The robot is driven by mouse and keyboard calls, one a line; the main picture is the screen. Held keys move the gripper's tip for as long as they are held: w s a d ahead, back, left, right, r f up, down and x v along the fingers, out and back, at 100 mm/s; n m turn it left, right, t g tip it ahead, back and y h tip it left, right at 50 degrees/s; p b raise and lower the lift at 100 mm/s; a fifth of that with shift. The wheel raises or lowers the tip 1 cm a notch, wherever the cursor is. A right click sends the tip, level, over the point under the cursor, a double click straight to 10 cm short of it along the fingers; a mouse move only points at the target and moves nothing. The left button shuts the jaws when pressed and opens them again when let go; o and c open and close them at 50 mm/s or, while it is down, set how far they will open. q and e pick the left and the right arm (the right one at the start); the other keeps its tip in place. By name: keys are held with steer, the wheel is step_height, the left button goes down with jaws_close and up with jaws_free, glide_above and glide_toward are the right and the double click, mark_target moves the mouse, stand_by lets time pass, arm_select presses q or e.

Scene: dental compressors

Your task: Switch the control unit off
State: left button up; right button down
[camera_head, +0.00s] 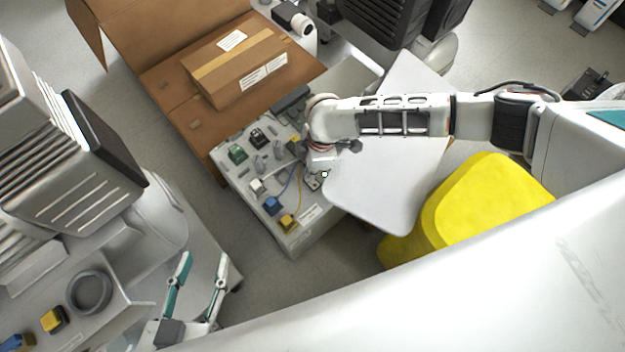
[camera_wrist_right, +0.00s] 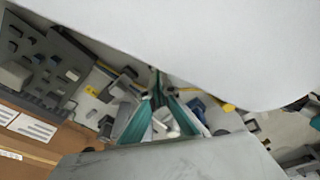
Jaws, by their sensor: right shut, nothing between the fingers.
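A light grey box-like unit (camera_head: 318,226), which looks like the control unit, stands in the middle of the head view. Its top carries several small parts, including a blue block (camera_head: 272,205), a yellow block (camera_head: 289,222) and a green one (camera_head: 237,153). I cannot tell which is its switch. My right gripper (camera_wrist_right: 157,74) is shut and empty over the parts in the wrist view. In the head view it points down at the unit's right side, its fingers mostly hidden. I cannot tell if it touches anything. My left gripper (camera_head: 204,260) is open and empty, left of the unit.
A white panel (camera_head: 390,165) lies right of the unit, under my right arm; it also fills the top of the wrist view (camera_wrist_right: 200,45). An open cardboard box (camera_head: 165,85) stands behind. A yellow object (camera_head: 480,205) is at right.

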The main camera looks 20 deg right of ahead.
arm_select(q)
steer(key=shift+s+f+b, duration=0.3)
steer(key=shift+f, duration=0.3)
arm_select(e)
steer(key=shift+f, duration=1)
arm_select(q)
steer(key=shift+r, duration=0.1)
arm_select(e)
steer(key=shift+r, duration=0.1)
steer(key=shift+w+r+p, duration=0.1)
steer(key=shift+r+p, duration=0.65)
steer(key=shift+r, duration=0.4)
steer(key=shift+r+p, duration=1.6)
steer(key=shift+r, duration=0.75)
arm_select(q)
steer(key=w+r+t, duration=0.1)
steer(key=w+r, duration=0.3)
steer(key=r, duration=0.5)
steer(key=shift+r+t, duration=0.25)
steer(key=shift+t, duration=0.05)
arm_select(e)
steer(key=shift+f, duration=0.1)
